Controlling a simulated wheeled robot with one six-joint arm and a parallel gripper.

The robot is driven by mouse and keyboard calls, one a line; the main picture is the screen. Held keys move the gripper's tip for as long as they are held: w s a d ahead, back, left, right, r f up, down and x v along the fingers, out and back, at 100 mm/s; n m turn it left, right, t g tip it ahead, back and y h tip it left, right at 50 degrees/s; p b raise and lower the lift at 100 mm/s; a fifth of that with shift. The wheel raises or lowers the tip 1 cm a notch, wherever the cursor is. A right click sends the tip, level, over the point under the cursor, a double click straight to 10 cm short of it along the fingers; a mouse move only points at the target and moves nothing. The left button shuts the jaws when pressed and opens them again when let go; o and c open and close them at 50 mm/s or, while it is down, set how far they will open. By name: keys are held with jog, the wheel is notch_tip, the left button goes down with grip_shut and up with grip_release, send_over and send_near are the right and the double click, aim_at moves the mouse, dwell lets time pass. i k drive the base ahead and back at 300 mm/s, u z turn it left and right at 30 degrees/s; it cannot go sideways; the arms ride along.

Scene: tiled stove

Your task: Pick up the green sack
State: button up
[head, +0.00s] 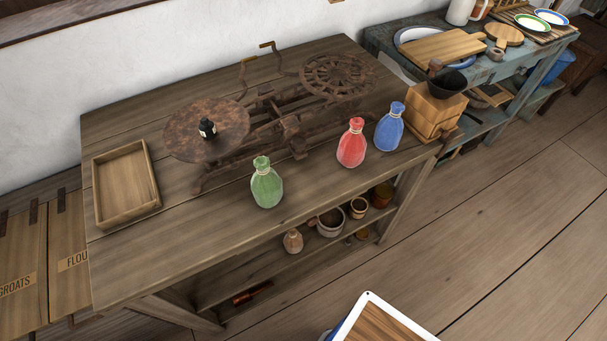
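The green sack (266,186) stands upright on the wooden table (200,255), near its front edge and left of the red sack (352,145). It is tied near the top and nothing covers it. The blue sack (390,128) stands further right, beside the red one. My gripper is not in the head view.
A rusty balance scale (292,137) stands behind the green sack, with a small black weight (207,128) on its left pan. An empty wooden tray (125,184) lies at the left. A coffee grinder (436,112) stands at the right end. The table's front strip is clear.

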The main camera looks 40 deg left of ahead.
aim_at(267, 187)
jog(key=u, duration=0.7)
jog(key=k, duration=0.5)
jog(key=u, duration=0.9)
